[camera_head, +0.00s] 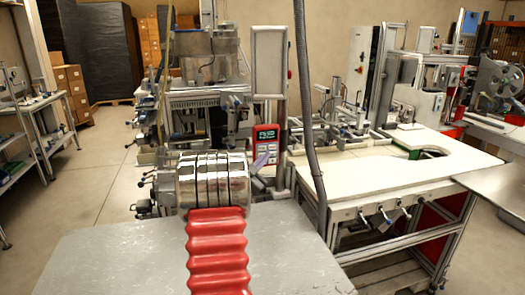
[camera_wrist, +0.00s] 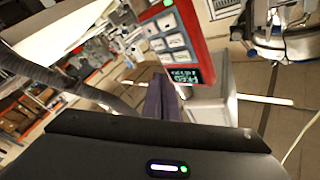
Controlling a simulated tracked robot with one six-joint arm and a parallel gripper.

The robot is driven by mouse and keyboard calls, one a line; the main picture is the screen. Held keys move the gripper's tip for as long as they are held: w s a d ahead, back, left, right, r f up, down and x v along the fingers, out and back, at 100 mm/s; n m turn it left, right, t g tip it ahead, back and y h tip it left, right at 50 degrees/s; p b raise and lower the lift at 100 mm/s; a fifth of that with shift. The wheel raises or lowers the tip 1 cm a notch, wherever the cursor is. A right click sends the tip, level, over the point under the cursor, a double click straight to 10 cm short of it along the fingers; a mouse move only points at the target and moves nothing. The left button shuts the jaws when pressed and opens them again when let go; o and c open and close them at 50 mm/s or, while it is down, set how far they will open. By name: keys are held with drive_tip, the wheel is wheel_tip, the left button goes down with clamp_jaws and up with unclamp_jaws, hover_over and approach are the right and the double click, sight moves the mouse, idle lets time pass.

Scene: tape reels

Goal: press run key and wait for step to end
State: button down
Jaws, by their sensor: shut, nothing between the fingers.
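The red control panel (camera_head: 253,157) stands upright at the near left corner of the white worktable, with a dark display of green characters (camera_head: 267,135). In the wrist view the panel (camera_wrist: 201,33) appears turned, with several white keys (camera_wrist: 174,41), a green spot (camera_wrist: 167,3) at one end and the lit display (camera_wrist: 183,76). Key labels are too small to read, so I cannot tell which is the run key. My gripper (camera_head: 264,160) is shut and empty, its purple-grey fingers close in front of the panel's lower part. In the wrist view the fingers (camera_wrist: 162,98) are beside the panel's display end; contact cannot be told.
A grey hose (camera_head: 305,100) hangs right of the panel. The white worktable (camera_head: 390,165) with fixtures lies to the right. A machine with metal drums (camera_head: 210,60) stands behind. Open floor (camera_head: 100,190) is at left.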

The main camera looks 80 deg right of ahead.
drive_tip(key=shift+s+a, duration=0.45)
drive_tip(key=shift+a, duration=0.35)
drive_tip(key=shift+w, duration=0.1)
idle(0.3)
